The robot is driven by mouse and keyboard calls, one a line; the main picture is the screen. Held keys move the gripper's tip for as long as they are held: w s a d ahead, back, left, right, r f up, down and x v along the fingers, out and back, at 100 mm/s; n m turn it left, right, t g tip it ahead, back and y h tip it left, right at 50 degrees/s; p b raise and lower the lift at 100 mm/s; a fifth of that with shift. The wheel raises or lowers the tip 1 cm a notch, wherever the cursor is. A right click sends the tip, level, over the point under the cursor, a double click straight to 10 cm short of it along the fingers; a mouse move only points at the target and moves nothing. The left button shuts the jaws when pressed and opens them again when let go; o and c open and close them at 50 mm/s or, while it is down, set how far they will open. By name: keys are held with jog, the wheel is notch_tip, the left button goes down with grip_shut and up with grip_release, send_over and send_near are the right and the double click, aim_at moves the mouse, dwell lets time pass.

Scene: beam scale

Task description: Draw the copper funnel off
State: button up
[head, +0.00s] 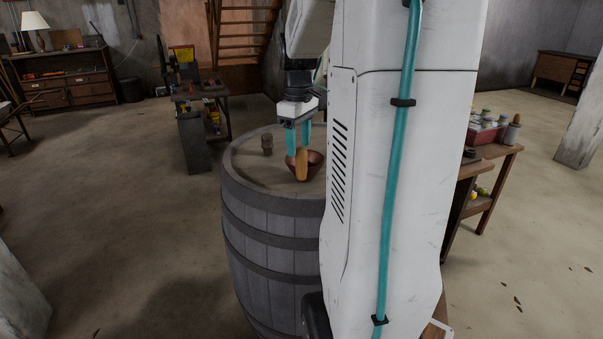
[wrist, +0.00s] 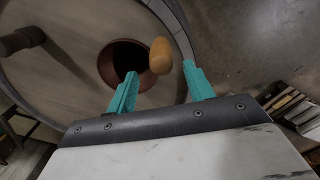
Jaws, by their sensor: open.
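The copper funnel (head: 316,172) stands mouth up on the barrel top, its right side partly behind my arm in the head view. In the wrist view its round mouth (wrist: 108,62) shows a dark inside. An orange-brown handle (head: 301,167) sits at its rim; it also shows in the wrist view (wrist: 160,55). My gripper (head: 299,150) is open above the handle, teal fingers pointing down. In the wrist view the gripper (wrist: 161,70) has the handle in line with the gap between its fingertips. I cannot tell whether either finger touches it.
The grey wooden barrel (head: 262,220) has a small dark wooden peg (head: 267,144) on its top, left of the funnel. A table with jars (head: 490,140) stands at the right. A workbench (head: 205,100) stands behind left. The floor at left is open.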

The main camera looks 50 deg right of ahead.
jog(key=f, duration=0.4)
jog(key=shift+s+a+f, duration=0.15)
jog(key=shift+s, duration=0.1)
grip_shut()
notch_tip(320, 180, up, 4)
jog(key=s+d+r, duration=0.1)
jog(key=s+d, duration=0.9)
jog(key=s, duration=0.2)
jog(key=shift+d, duration=0.35)
jog(key=shift+r, duration=0.15)
jog(key=shift+r, duration=1.4)
